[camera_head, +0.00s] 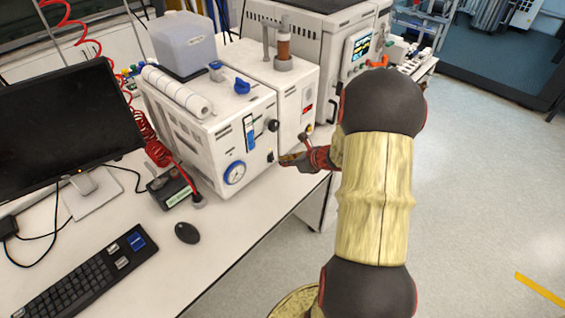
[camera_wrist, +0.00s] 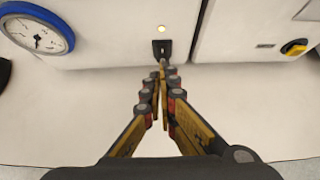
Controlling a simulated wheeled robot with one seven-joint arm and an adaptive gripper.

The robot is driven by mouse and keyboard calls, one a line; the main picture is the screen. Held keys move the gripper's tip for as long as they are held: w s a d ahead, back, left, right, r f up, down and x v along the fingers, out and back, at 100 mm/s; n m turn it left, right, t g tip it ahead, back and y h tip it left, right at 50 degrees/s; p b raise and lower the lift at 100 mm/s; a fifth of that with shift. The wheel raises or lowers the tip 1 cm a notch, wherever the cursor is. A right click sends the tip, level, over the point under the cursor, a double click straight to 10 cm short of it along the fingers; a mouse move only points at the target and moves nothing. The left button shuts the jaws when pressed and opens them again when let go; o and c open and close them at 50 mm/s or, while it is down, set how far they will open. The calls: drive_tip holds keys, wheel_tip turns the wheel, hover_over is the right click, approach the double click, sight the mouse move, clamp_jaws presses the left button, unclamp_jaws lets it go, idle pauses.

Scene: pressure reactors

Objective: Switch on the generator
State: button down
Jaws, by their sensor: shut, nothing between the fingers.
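The generator appears to be the white box (camera_head: 205,135) on the bench, with a blue-rimmed gauge (camera_head: 235,172) and a black knob on its front; I cannot confirm this from a label. A small black switch (camera_wrist: 161,47) sits low on its front, right of the gauge, which shows in the wrist view (camera_wrist: 37,27). A small pale yellow lamp (camera_wrist: 161,29) above the switch looks lit. My gripper (camera_wrist: 163,66) is shut and empty. Its tips are at the switch's lower edge, touching or almost touching, and partly hide it. In the head view my gripper (camera_head: 284,160) is beside the front panel.
A second white unit (camera_head: 295,95) stands right of the box, with a yellow-and-black knob (camera_wrist: 294,47) in the wrist view. A monitor (camera_head: 65,120), keyboard (camera_head: 85,275) and mouse (camera_head: 187,233) are at left. The bench in front of the panel is clear.

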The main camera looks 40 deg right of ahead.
drive_tip(key=s+r+p, duration=0.2)
drive_tip(key=s+r, duration=0.3)
drive_tip(key=r, duration=0.3)
drive_tip(key=shift+s+d+r+p, duration=0.25)
drive_tip(key=shift+s+p, duration=0.1)
drive_tip(key=shift+s, duration=0.05)
drive_tip(key=s+a+r+n+g+y, duration=0.1)
drive_tip(key=s+a+n+g, duration=0.3)
drive_tip(key=a+n, duration=0.45)
drive_tip(key=s+a+r+n+g+y, duration=0.1)
drive_tip(key=s+a+r+n+g, duration=0.1)
drive_tip(key=s+a+n, duration=0.55)
drive_tip(key=s+a+r+n+t+h, duration=0.1)
drive_tip(key=s+a+r+n, duration=0.3)
drive_tip(key=a+r+n, duration=1)
drive_tip(key=a+n+h, duration=0.1)
drive_tip(key=a+n, duration=0.1)
drive_tip(key=n, duration=0.3)
drive_tip(key=shift+s+a+r+t+h+b, duration=0.2)
drive_tip(key=shift+a+r+t+h+b, duration=0.1)
drive_tip(key=shift+h+b, duration=0.1)
